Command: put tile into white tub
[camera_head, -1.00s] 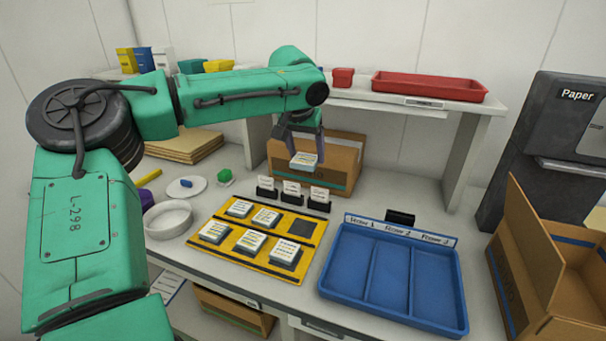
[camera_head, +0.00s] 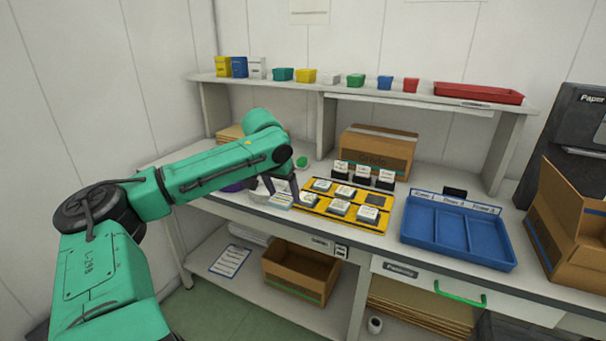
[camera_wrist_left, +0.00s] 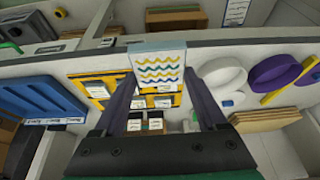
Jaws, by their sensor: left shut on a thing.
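My left gripper (camera_head: 281,192) is shut on a tile (camera_head: 280,201) at the table's front. In the left wrist view the tile (camera_wrist_left: 158,69) is pale with yellow and blue wavy lines, gripped between the fingertips. The low round white tub (camera_head: 259,194) stands just left of the tile in the head view, partly hidden by my gripper. The left wrist view shows the tub (camera_wrist_left: 221,78) to the right of the tile, with a gap between them in the picture. My right gripper is not in view.
A yellow board (camera_head: 345,222) holds several tiles and has a dark empty square. A blue divided tray (camera_head: 457,260) lies to its right. A purple bowl (camera_wrist_left: 268,76) stands beside the tub. Several small bins, including a white one (camera_head: 332,80), stand on the back shelf.

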